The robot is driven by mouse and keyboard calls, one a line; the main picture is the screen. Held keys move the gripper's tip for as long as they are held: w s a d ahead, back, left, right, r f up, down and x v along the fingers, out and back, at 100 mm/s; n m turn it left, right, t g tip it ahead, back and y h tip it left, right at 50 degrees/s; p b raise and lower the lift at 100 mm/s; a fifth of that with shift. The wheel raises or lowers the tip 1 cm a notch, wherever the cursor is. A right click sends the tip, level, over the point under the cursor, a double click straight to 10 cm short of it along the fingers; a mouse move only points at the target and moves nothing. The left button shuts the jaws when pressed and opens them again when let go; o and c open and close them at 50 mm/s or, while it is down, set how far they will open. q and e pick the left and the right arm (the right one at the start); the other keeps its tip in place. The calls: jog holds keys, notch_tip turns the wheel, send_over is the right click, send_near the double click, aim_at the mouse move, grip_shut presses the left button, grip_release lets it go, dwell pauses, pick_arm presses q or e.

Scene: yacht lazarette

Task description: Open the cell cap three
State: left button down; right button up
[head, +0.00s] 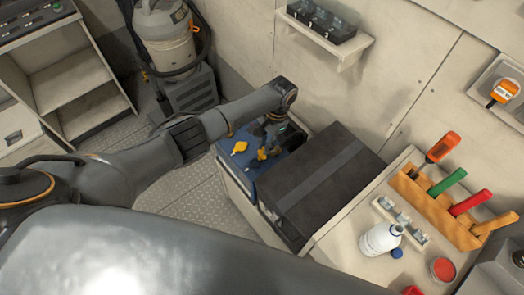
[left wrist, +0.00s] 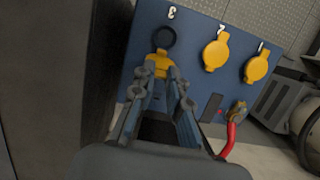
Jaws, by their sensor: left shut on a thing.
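The blue battery top (left wrist: 190,48) carries the numbers 3, 2 and 1. Under 3 there is a dark round opening (left wrist: 164,38), with yellow cell cap three (left wrist: 161,62) just below it. My left gripper (left wrist: 160,80) is shut on that cap, its fingers hiding part of it. Yellow caps two (left wrist: 215,52) and one (left wrist: 256,68) lie flat over their places. In the head view my left gripper (head: 267,152) reaches down over the blue top, beside a yellow cap (head: 240,147). My right gripper is out of view.
A black cover (head: 322,180) rises right beside the blue top. A red cable (left wrist: 231,138) meets a terminal near cap one. A bench to the right holds a tool rack (head: 435,207) and a white bottle (head: 380,240). A vacuum (head: 165,40) stands behind.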

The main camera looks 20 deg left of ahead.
pick_arm(q)
jog(key=shift+d+f+g+b, duration=0.25)
jog(key=shift+f+g+b, duration=0.2)
jog(key=shift+b, duration=0.3)
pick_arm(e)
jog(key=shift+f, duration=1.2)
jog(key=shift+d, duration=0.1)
pick_arm(q)
jog(key=c, duration=1.3)
grip_release()
jog(key=shift+w+a, duration=0.1)
jog(key=shift+r, duration=0.1)
jog(key=shift+w+r, duration=0.1)
jog(key=shift+r, duration=0.1)
jog(key=v, duration=1.1)
jog(key=shift+w+d+r, duration=0.1)
jog(key=shift+d+r, duration=0.1)
jog(key=shift+d, duration=0.05)
